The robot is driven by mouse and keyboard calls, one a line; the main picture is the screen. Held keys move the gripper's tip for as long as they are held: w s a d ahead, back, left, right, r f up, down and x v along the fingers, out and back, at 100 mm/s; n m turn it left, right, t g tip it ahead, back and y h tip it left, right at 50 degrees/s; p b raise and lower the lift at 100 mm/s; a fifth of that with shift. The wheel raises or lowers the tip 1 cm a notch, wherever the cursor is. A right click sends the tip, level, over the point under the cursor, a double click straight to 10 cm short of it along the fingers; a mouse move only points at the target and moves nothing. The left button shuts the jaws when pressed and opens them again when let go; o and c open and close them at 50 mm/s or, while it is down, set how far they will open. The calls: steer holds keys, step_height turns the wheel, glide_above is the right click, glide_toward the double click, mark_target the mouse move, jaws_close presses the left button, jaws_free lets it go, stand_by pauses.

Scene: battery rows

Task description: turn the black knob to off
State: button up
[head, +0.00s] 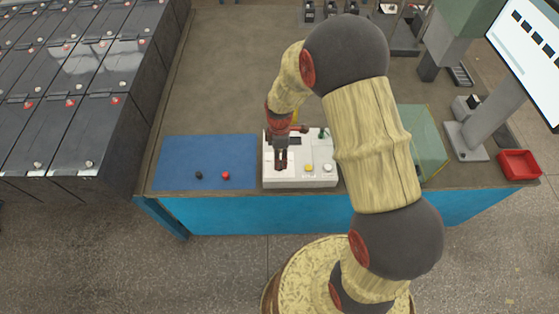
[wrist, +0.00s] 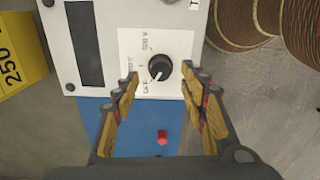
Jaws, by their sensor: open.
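The black knob (wrist: 160,68) sits on a white label plate on the white instrument box (wrist: 112,14). Its white pointer mark points to the lower left in the wrist view, toward small lettering that is hard to read. My gripper (wrist: 159,90) is open, its two fingertips apart, just below the knob in that view, and holds nothing. Whether the fingertips touch the box, I cannot tell. In the head view my gripper (head: 281,162) is over the left part of the white box (head: 313,179) and hides the knob there.
A blue mat (head: 190,150) left of the box carries a small black piece (head: 198,175) and a red piece (head: 225,175). A greenish transparent case (head: 428,140) stands right of my arm. A red tray (head: 519,164) lies at the right. Battery rows (head: 60,130) stand at left.

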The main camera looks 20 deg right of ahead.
step_height(320, 180, up, 8)
steer(key=shift+r, duration=0.2)
stand_by(0.6)
steer(key=s+r+m+t, duration=0.2)
steer(key=s+r+m, duration=0.5)
steer(key=s+r, duration=0.4)
steer(key=s+r+m+t, duration=0.3)
steer(key=s+r+m, duration=0.5)
steer(key=s+r, duration=0.3)
step_height(320, 180, up, 5)
steer(key=shift+f+t, duration=0.15)
steer(key=shift+t, duration=0.15)
